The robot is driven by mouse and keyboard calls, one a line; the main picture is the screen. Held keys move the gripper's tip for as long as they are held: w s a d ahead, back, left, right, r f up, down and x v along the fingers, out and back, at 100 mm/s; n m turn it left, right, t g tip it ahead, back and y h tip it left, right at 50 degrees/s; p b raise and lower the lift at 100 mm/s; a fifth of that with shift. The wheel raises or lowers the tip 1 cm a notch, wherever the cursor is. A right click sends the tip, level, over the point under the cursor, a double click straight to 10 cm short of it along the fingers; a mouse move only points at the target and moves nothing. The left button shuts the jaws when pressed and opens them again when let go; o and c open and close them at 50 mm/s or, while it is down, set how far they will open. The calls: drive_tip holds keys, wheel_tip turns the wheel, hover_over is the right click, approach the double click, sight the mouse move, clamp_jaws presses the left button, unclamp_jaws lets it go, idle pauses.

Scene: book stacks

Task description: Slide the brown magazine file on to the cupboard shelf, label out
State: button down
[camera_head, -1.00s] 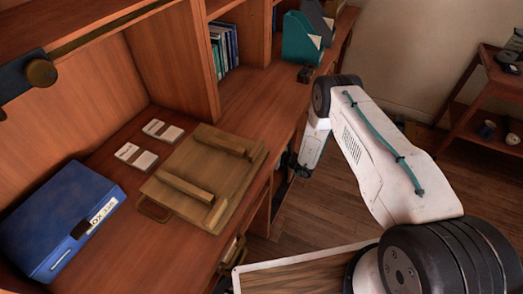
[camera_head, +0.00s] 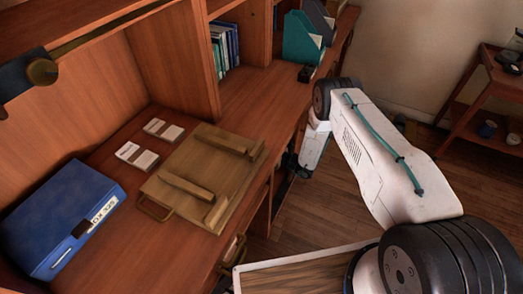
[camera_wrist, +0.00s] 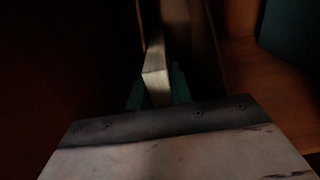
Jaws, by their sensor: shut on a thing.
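My gripper (camera_wrist: 157,92) shows in the wrist view as two teal fingers shut on a narrow pale-brown piece (camera_wrist: 157,84). I take it for the brown magazine file; its body is mostly in shadow and no label can be read. In the head view my gripper (camera_head: 291,166) is a dark shape low beside the desk's front edge, and what it holds is hidden there. In the wrist view a brown wooden surface (camera_wrist: 262,72), likely the cupboard shelf, lies to the right of the held piece. A dark teal thing (camera_wrist: 290,25) stands on it.
The desk top (camera_head: 262,97) carries a blue box file (camera_head: 60,205), a wooden tray (camera_head: 195,140), two card stacks (camera_head: 138,156), and teal (camera_head: 299,40) and grey magazine files at the far end. A side table (camera_head: 470,110) stands right. The wrist view's left is dark.

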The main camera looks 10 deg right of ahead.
drive_tip(key=shift+f, duration=0.1)
drive_tip(key=c, duration=1.2)
unclamp_jaws()
drive_tip(key=shift+o, duration=0.2)
drive_tip(key=shift+f, duration=0.1)
drive_tip(key=shift+s, duration=0.1)
drive_tip(key=v, duration=0.7)
drive_tip(key=shift+d, duration=0.3)
drive_tip(key=shift+s, duration=0.2)
